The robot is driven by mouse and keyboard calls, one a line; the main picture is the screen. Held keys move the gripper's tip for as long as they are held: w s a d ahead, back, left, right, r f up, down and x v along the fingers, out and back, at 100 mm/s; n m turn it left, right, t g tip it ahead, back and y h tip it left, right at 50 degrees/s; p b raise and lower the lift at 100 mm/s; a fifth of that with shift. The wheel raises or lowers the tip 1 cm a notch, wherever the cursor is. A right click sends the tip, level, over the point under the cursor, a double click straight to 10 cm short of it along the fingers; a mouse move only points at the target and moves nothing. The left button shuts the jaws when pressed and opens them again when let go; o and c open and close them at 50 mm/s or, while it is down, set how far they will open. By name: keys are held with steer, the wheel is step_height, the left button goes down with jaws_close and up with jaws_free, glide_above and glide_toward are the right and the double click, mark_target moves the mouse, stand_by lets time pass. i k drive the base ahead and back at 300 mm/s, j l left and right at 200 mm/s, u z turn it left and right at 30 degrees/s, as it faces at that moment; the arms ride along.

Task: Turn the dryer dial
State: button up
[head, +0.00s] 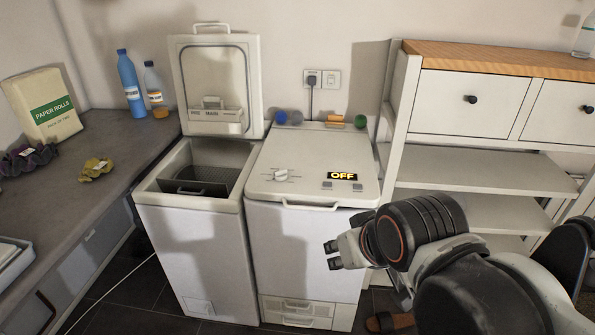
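The dryer (305,235) is the white toploader on the right of the pair, with its lid shut. Its dial (281,175) is a small white knob on the left of the lid top. A black display (342,176) to the right of the dial reads OFF. My gripper (331,255) is in front of the dryer's front face, below and to the right of the dial and clear of it. It points left. Its two fingertips appear apart with nothing between them.
The washer (195,240) on the left has its lid (217,85) raised. A lid handle (312,206) runs along the dryer's front edge. Small coloured items lie behind the dryer. A shelf unit (480,165) stands at right, a counter (110,150) at left. A brown item (388,322) lies on the floor.

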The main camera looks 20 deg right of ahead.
mark_target(280, 175)
steer(key=i+j+z, duration=0.1)
steer(key=i, duration=0.4)
steer(key=i+j, duration=0.3)
steer(key=i, duration=0.25)
steer(key=z, duration=0.05)
